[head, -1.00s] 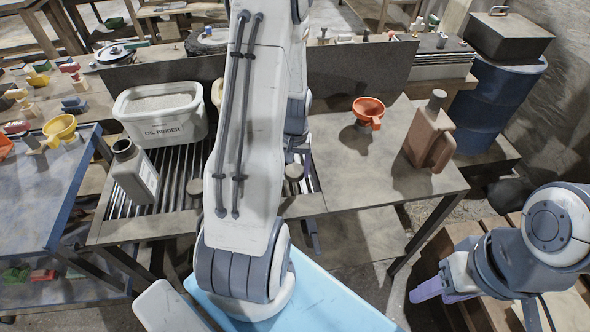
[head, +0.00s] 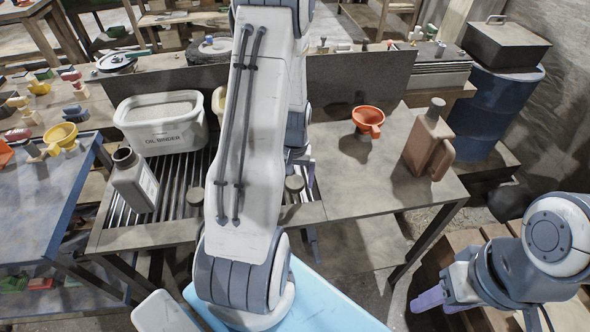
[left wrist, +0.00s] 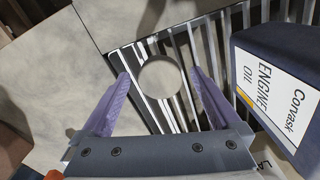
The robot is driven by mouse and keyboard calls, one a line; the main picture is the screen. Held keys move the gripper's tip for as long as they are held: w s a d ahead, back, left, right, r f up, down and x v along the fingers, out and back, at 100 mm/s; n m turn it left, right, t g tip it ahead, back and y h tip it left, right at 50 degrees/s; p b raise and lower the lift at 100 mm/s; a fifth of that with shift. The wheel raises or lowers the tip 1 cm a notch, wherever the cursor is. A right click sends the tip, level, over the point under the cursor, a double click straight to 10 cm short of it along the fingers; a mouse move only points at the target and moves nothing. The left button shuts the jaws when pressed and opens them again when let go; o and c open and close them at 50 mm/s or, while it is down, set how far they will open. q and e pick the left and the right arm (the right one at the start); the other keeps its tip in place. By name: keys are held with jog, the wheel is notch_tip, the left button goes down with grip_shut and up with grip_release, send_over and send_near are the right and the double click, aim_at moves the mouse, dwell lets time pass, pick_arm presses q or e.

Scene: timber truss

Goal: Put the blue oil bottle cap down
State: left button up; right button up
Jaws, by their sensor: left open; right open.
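A round grey cap (left wrist: 158,74) lies at the edge of the slatted rack in the left wrist view. My left gripper (left wrist: 161,80) is open, with a purple finger on each side of the cap and gaps showing. A dark blue engine oil bottle (left wrist: 282,85) stands close by on the right in the left wrist view. My right gripper (head: 430,298) is open and empty at the lower right.
The plain tabletop (head: 350,190) is mostly clear. An orange funnel (head: 368,119) and brown jug (head: 428,145) stand on the right.

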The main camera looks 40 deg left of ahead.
aim_at(294, 183)
pick_arm(q)
notch_tip(294, 183, up, 12)
jog(key=s+d+r+m, duration=0.2)
jog(key=d+m, duration=0.1)
jog(key=d, duration=0.5)
jog(key=s+d+r+m, duration=0.2)
jog(key=d+m, duration=0.1)
jog(key=d, duration=0.5)
jog(key=s+d+r+m, duration=0.2)
jog(key=s+d+m, duration=0.1)
jog(key=d, duration=0.6)
jog(key=s+d+r+m+h, duration=0.1)
jog(key=s+d+m, duration=0.4)
jog(key=s, duration=0.4)
jog(key=shift+s+d+r, duration=0.15)
jog(key=shift+d+r, duration=0.05)
jog(key=shift+d, duration=0.1)
